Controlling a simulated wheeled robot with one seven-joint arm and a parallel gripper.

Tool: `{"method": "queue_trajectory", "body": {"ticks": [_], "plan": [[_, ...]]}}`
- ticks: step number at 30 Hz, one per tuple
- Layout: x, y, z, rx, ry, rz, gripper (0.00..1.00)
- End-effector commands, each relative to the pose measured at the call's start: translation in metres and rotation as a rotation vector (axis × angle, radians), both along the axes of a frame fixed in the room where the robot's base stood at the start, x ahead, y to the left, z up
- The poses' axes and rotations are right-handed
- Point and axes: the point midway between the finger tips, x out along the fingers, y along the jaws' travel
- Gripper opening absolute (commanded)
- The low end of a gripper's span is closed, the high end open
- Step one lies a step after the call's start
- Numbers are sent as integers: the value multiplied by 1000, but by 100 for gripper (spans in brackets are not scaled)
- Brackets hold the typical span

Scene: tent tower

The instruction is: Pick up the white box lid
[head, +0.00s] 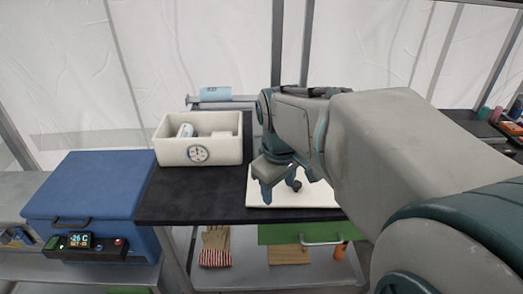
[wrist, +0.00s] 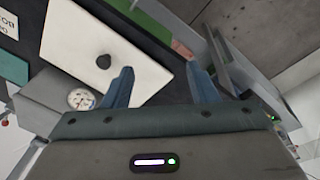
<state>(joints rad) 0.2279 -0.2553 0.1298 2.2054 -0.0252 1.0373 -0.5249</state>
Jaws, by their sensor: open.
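The white box lid (head: 262,195) lies flat on the black table top, partly hidden behind my arm in the head view. In the wrist view the lid (wrist: 135,55) is a pale rectangle with a dark round knob (wrist: 103,61) near its middle. My gripper (head: 281,190) is over the lid, with its fingers pointing down close to the knob. In the wrist view my gripper (wrist: 160,82) is open, with nothing between its blue fingers. The knob appears to the left of the left finger there, outside the gap.
An open white box (head: 198,152) with a round dial and white items inside stands on the table left of the lid. A blue cooler (head: 87,198) with a display stands further left. A lower shelf holds striped gloves (head: 215,246). The black table top (head: 200,190) is clear in front of the box.

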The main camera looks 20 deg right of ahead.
Motion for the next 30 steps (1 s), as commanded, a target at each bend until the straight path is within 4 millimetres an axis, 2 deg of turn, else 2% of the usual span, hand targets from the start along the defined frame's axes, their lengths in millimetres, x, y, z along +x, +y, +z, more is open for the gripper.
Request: {"method": "queue_trajectory", "body": {"ticks": [1,6,12,15,20,30], "plan": [[18,-11,4,-14,30,81,53],[65,-46,15,-28,113,393,53],[99,-86,21,-7,158,665,53],[107,-99,22,2,164,743,53],[111,-106,15,9,168,793,53],[111,-106,-48,11,169,794,53]]}}
